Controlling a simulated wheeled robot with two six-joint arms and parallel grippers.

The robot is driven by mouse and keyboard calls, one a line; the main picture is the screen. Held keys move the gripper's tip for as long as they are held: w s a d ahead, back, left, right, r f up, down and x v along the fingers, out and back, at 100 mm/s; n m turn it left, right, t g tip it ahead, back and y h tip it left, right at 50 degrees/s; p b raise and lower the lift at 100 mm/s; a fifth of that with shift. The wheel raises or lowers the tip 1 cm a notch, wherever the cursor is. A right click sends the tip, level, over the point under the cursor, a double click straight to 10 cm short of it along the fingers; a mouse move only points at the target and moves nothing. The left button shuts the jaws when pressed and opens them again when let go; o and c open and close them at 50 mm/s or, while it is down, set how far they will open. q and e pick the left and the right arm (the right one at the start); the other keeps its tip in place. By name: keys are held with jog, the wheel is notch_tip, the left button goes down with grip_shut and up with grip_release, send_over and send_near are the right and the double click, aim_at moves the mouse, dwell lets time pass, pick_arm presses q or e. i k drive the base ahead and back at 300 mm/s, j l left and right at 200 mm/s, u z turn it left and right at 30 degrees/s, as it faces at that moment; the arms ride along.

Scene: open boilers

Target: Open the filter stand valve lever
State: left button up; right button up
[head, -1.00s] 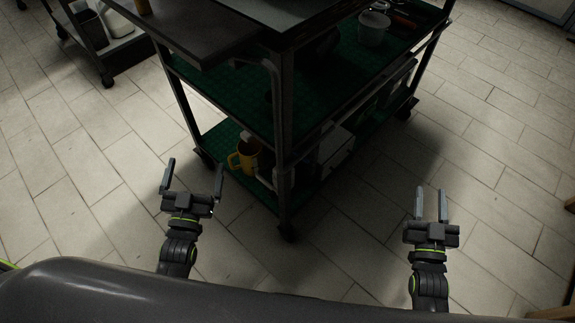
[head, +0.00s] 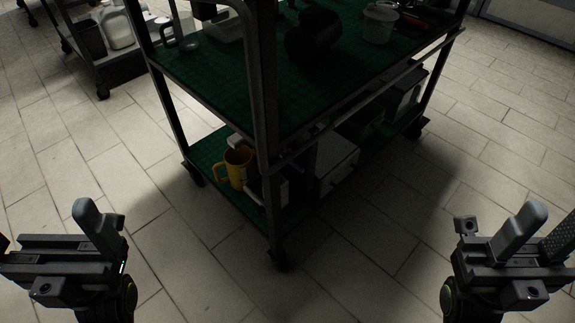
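No filter stand or valve lever can be made out in the head view. My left gripper (head: 46,232) is at the lower left, raised above the floor. One grey finger stands up, and the edge of the other is cut off by the left border; the two are apart and nothing shows between them. My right gripper (head: 543,232) is at the lower right. Its grey finger stands apart from a dark textured finger at the right border, with nothing seen between them. Both grippers are clear of the cart.
A dark wheeled cart (head: 264,90) with green shelves stands ahead. A yellow mug (head: 238,165) and boxes are on its lower shelf; a white tub (head: 379,24) is above. Another cart (head: 121,71) stands at the upper left. Tiled floor (head: 480,165) is clear on the right.

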aim_at(293, 164)
jog(key=u, duration=0.2)
jog(key=l+u, duration=0.8)
jog(key=l, duration=0.15)
jog(key=k+l+u, duration=0.2)
jog(key=l+u, duration=0.2)
jog(key=k+l, duration=0.1)
jog(key=l, duration=0.25)
jog(key=k+l, duration=0.15)
jog(key=l, duration=0.2)
jog(key=k+l, duration=0.1)
jog(key=l, duration=0.25)
jog(key=k+l+u, duration=0.1)
jog(key=l, duration=0.25)
